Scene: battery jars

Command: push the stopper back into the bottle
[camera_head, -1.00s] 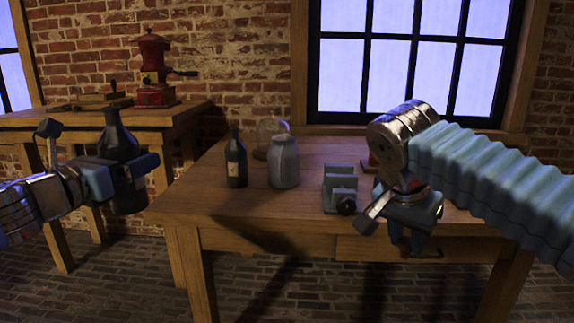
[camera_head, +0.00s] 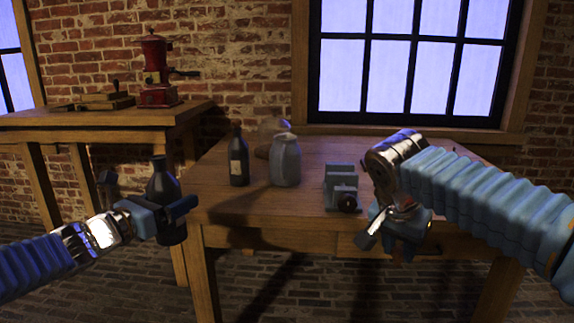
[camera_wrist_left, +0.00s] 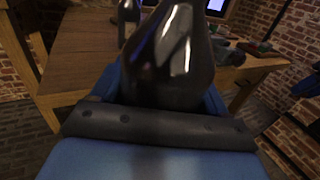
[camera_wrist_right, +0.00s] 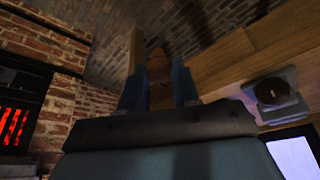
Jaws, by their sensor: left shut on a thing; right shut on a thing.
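My left gripper (camera_head: 170,212) is shut around a dark bottle (camera_head: 163,187) and holds it in the air left of the table. The bottle stands roughly upright in the head view; it fills the middle of the left wrist view (camera_wrist_left: 172,62). I cannot see into its mouth. My right gripper (camera_head: 405,248) points down in front of the table's right part. In the right wrist view it is shut on a small brown stopper (camera_wrist_right: 158,66) between its blue fingers. The stopper is hidden in the head view. Stopper and bottle are well apart.
On the table (camera_head: 240,208) stand a second dark bottle with a label (camera_head: 238,162), a grey jar (camera_head: 285,164) and a grey device with a dark knob (camera_head: 342,188). A red mill (camera_head: 157,72) is on the left bench (camera_head: 100,117). Space between my grippers, before the table, is open.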

